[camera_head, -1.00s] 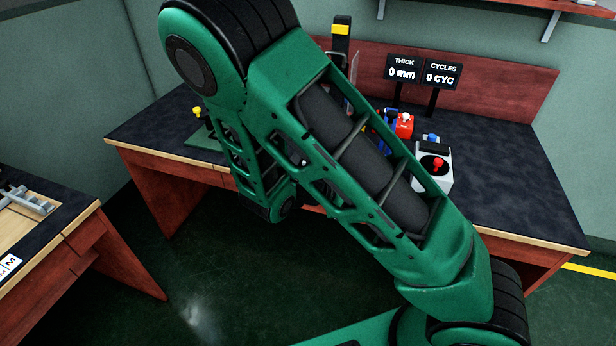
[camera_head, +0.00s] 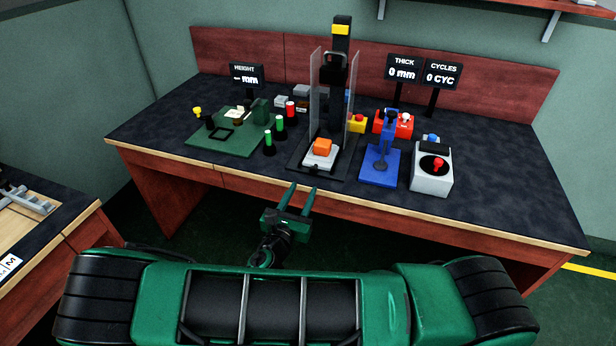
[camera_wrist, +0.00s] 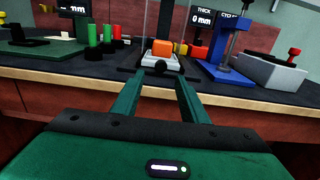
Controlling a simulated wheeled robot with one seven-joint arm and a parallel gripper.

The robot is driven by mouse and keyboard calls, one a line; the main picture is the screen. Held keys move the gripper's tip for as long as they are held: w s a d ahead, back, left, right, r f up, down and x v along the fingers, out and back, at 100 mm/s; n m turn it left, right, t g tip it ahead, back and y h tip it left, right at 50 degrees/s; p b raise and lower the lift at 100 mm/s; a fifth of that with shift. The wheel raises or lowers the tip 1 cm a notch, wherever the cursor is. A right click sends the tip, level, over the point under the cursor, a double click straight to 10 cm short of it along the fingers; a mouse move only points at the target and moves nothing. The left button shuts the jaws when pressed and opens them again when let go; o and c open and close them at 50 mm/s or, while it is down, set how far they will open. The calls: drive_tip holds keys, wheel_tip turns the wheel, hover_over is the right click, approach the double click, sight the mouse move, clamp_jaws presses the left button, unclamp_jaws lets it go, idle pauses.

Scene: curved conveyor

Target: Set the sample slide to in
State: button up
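What looks like the sample slide (camera_head: 313,163) is a pale grey plate at the foot of the tall black press (camera_head: 336,100), between two clear side panels. An orange block (camera_head: 322,146) sits on it. In the wrist view the slide (camera_wrist: 150,60) carries the same orange block (camera_wrist: 163,47) and has a dark round knob (camera_wrist: 162,66) at its front. My gripper (camera_head: 302,188) is open and empty, in front of the table edge and short of the slide. In the wrist view its two fingers (camera_wrist: 162,77) are spread and point toward the knob.
A green fixture plate (camera_head: 225,143) and green-topped posts (camera_head: 280,124) stand left of the press. A blue hand press (camera_head: 380,162) and a grey box with a red-knobbed lever (camera_head: 432,180) stand right. The wooden table edge (camera_head: 400,214) lies before my gripper.

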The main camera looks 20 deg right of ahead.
sight(312, 172)
drive_tip(key=x, duration=0.8)
drive_tip(key=shift+w+d, duration=0.1)
drive_tip(key=shift+d, duration=0.05)
drive_tip(key=shift+c, duration=0.2)
clamp_jaws()
drive_tip(key=shift+w, duration=0.1)
